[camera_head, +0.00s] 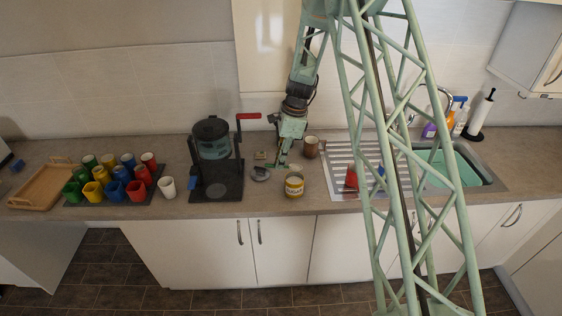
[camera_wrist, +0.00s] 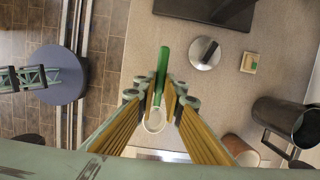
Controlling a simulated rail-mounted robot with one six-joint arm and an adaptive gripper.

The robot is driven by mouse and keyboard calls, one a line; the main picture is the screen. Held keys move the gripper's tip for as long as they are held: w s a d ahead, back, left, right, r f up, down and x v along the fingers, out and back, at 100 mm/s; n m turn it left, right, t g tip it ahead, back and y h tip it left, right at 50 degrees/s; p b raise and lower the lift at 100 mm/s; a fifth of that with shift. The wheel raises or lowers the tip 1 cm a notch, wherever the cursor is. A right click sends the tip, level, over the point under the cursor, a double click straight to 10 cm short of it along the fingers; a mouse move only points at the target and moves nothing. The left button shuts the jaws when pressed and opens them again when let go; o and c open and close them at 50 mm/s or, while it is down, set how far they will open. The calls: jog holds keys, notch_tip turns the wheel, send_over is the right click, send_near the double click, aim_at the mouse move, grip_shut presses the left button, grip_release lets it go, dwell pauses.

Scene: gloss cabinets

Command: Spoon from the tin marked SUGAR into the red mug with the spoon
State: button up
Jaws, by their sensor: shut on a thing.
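My gripper (camera_head: 283,164) is low over the counter, shut on the spoon; in the wrist view the spoon's green handle (camera_wrist: 163,72) runs between the fingertips and its pale bowl (camera_wrist: 154,121) shows below them. A pale tin with a yellow band (camera_head: 294,188) stands just in front and to the right of my gripper; its lettering is too small to read. Several red mugs (camera_head: 137,191) stand among coloured mugs at the left. A red thing (camera_head: 351,180) is on the drainer; I cannot tell if it is a mug.
A dark press-like machine with a red handle (camera_head: 212,165) stands left of my gripper. A round lid (camera_wrist: 205,52) and a small wooden block (camera_wrist: 249,63) lie nearby. A brown mug (camera_head: 311,147) is behind the tin. A white cup (camera_head: 168,188) stands left of the machine.

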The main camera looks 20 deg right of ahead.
jog(key=shift+w+a, duration=0.1)
dwell(0.3)
jog(key=shift+b, duration=0.3)
dwell(0.5)
jog(key=n+b, duration=0.2)
jog(key=b, duration=0.1)
jog(key=n+b, duration=0.1)
jog(key=shift+w+a+f+n+h+b, duration=0.15)
jog(key=shift+a+f+n+h+b, duration=0.15)
jog(key=shift+f+n, duration=0.1)
jog(key=n+b, duration=0.2)
jog(key=b, duration=0.1)
jog(key=n+g+b, duration=0.1)
jog(key=n+b, duration=0.2)
jog(key=b, duration=0.1)
jog(key=shift+s+f+n, duration=0.1)
jog(key=shift+s+n, duration=0.1)
jog(key=shift+n, duration=0.1)
jog(key=n+b, duration=0.2)
jog(key=b, duration=0.1)
jog(key=s+d+n+g+b, duration=0.1)
jog(key=n+b, duration=0.2)
jog(key=n+h+b, duration=0.1)
jog(key=n+b, duration=0.1)
jog(key=b, duration=0.2)
jog(key=shift+s+d+r+n, duration=0.2)
jog(key=shift+s+r+n, duration=0.1)
jog(key=shift+s+n, duration=0.1)
jog(key=shift+r, duration=0.1)
jog(key=shift+d, duration=0.2)
